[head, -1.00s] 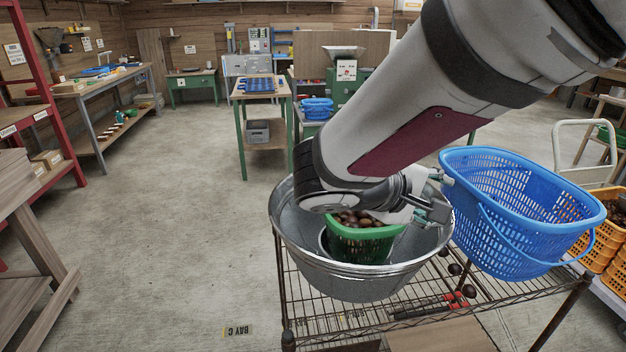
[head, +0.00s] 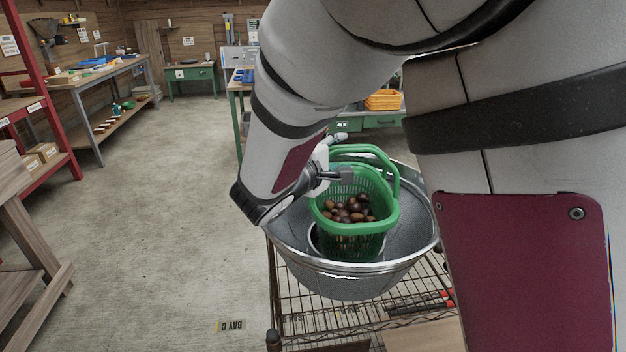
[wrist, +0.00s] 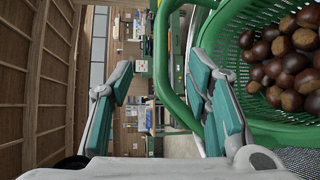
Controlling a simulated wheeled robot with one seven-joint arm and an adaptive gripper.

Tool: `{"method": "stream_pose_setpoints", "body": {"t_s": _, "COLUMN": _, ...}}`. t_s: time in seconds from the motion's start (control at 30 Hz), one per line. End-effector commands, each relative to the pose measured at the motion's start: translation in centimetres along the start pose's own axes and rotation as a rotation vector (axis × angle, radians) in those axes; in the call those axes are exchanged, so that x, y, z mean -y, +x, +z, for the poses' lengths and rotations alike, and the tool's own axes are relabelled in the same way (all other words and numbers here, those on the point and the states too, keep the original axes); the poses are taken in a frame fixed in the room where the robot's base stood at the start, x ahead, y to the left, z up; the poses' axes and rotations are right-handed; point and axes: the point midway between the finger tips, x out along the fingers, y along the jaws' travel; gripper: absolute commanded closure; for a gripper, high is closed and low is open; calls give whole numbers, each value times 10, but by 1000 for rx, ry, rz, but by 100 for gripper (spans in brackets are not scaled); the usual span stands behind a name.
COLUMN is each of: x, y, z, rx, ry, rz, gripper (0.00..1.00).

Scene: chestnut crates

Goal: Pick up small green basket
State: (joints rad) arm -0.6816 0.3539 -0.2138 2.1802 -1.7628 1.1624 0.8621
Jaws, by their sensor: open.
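The small green basket (head: 352,240), full of brown chestnuts (head: 348,210), stands inside a metal tub (head: 415,255). Its handle (head: 365,150) is raised. My gripper (head: 340,158) is at the basket's upper left, by the handle. In the wrist view my gripper (wrist: 165,100) is open, with teal finger pads spread apart. The green handle (wrist: 164,65) runs between the fingers in that picture, nearer the right one, and passes partly behind it. Whether it touches a pad I cannot tell. The basket's rim and chestnuts (wrist: 290,60) show at the right.
The tub rests on a wire rack (head: 310,305). My arm covers much of the right side. A wooden bench (head: 25,235) and a red shelf (head: 50,100) stand at the left. An orange crate (head: 384,99) sits on a green table behind. The floor at left is open.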

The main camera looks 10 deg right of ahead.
Motion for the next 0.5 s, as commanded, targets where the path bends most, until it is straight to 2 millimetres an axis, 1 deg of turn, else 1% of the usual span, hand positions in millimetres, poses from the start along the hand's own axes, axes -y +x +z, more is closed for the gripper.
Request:
{"method": "stream_pose_setpoints", "body": {"t_s": 0.17, "x": 0, "y": 9, "z": 1, "rx": 1, "ry": 0, "rz": 0, "gripper": 55}}
{"method": "stream_pose_setpoints", "body": {"t_s": 0.4, "x": 1, "y": 42, "z": 6, "rx": 3, "ry": 0, "rz": -1, "gripper": 55}}
{"method": "stream_pose_setpoints", "body": {"t_s": 0.5, "x": 1, "y": 52, "z": 6, "rx": 1, "ry": -1, "rz": -1, "gripper": 55}}
